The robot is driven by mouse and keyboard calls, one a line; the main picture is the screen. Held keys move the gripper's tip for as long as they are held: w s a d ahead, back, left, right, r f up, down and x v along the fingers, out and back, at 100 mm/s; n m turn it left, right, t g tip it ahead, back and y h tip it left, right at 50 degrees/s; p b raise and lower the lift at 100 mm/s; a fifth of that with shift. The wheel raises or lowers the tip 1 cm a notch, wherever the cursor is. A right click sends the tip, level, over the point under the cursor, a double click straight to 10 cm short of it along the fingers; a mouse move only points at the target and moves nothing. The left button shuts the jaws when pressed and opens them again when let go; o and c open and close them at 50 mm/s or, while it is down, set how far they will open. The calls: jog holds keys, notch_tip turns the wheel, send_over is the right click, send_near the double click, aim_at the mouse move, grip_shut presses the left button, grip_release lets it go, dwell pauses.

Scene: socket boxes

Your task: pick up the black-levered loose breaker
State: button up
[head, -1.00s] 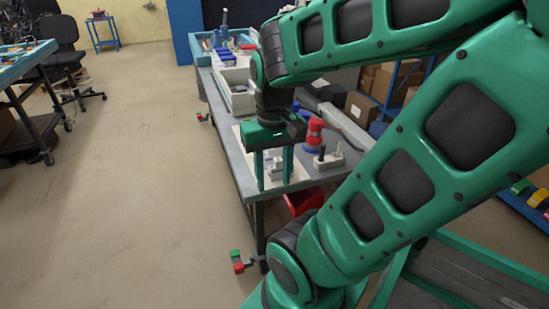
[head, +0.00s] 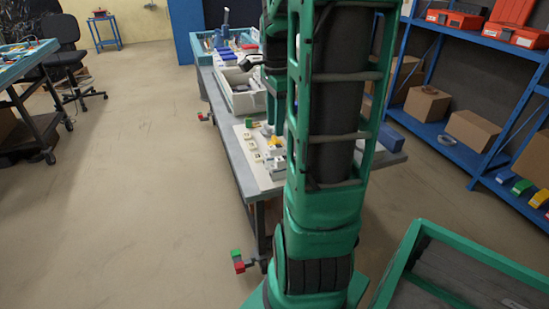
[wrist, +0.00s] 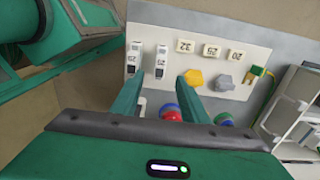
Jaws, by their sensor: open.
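Two white loose breakers stand side by side on a pale board (wrist: 225,22) in the wrist view, a left one (wrist: 134,56) and a right one (wrist: 162,60). Both show a small dark patch at the near end; I cannot tell for sure which has the black lever. My gripper (wrist: 156,98) is open and empty, its green fingers apart, with both breakers beyond the fingertips. In the head view my gripper (head: 275,122) hangs over the workbench, partly hidden by my arm, and the breakers are too small to tell apart.
On the board are number tiles (wrist: 211,50), a yellow knob (wrist: 194,78), a grey knob (wrist: 224,82) and a yellow-green plug (wrist: 258,72). Red and blue round parts (wrist: 171,113) sit close by the fingers. A white bin (head: 243,98) stands farther along the bench.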

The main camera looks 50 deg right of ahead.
aim_at(276, 146)
notch_tip(276, 146, down, 10)
jog(key=shift+d+f, duration=0.1)
jog(key=shift+f, duration=0.15)
dwell(0.4)
grip_shut()
